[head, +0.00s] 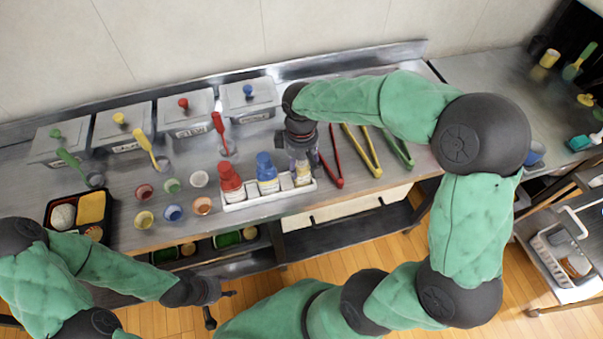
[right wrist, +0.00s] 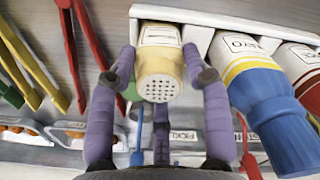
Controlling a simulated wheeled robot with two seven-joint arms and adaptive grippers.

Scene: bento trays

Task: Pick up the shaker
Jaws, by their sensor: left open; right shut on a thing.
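The shaker (right wrist: 160,72) is cream-coloured with a pale label and a perforated round top. In the head view it shows at the right end of the white rack (head: 262,197), partly hidden by my right gripper (head: 301,165). In the right wrist view the purple fingers of my right gripper (right wrist: 160,58) are shut on the shaker, one on each side. The shaker's base is at the rack's end slot; I cannot tell whether it is lifted. My left gripper (head: 222,296) is open and empty, in front of the counter, away from the rack.
A blue bottle (head: 267,174) and a red bottle (head: 230,182) stand in the rack beside the shaker. Red tongs (head: 331,160) and yellow tongs (head: 362,152) lie to its right. Lidded steel bins line the back; small cups and a black bento tray (head: 108,214) are at left.

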